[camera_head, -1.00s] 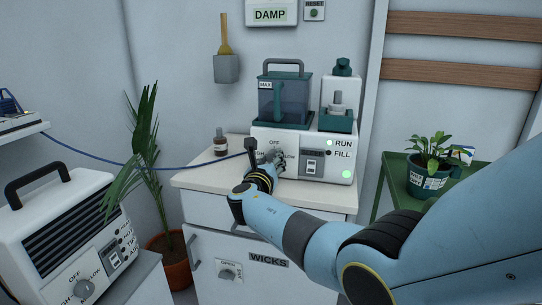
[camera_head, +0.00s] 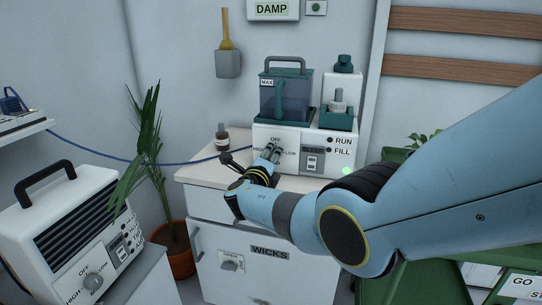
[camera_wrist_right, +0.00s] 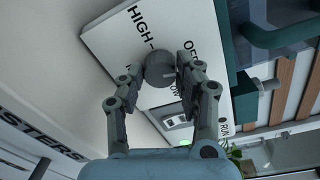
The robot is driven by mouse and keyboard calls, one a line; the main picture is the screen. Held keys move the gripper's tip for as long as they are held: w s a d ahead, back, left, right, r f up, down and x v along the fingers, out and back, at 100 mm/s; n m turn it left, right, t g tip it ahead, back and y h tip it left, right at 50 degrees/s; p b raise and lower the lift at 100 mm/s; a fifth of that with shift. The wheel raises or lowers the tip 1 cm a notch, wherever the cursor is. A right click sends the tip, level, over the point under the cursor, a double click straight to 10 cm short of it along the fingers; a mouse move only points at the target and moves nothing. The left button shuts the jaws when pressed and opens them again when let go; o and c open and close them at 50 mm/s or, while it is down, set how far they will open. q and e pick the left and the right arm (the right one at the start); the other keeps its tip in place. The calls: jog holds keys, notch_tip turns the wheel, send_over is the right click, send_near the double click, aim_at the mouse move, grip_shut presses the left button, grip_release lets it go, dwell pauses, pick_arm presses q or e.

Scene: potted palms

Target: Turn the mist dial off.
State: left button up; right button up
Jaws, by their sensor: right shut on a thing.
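The white mist machine (camera_head: 342,170) stands on the cabinet top, with OFF, HIGH and LOW printed around its mist dial. My right gripper (camera_head: 272,151) is at the dial and mostly hides it in the head view. In the right wrist view the round grey dial (camera_wrist_right: 158,66) sits between the two fingers, which are shut on it. A pale pointer line shows on the dial, but I cannot tell exactly which mark it meets. The RUN lamp (camera_head: 330,139) is dark, and so is the FILL lamp. A green lamp (camera_head: 348,170) glows below. My left gripper is out of view.
A dark teal tank (camera_head: 284,97) and a white bottle unit top the machine. A brown bottle (camera_head: 222,138) stands left of it. A second machine (camera_head: 65,235) with its own dial is at lower left, near a potted palm (camera_head: 147,150). My arm fills the right side.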

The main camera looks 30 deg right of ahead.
jog(key=shift+s+f+n, duration=0.1)
jog(key=shift+f+n, duration=0.1)
jog(key=shift+n, duration=0.8)
jog(key=o, duration=1.1)
jog(key=shift+r, duration=0.1)
jog(key=shift+o, duration=0.2)
jog(key=v, duration=0.7)
jog(key=shift+a, duration=0.25)
jog(key=shift+s, duration=0.1)
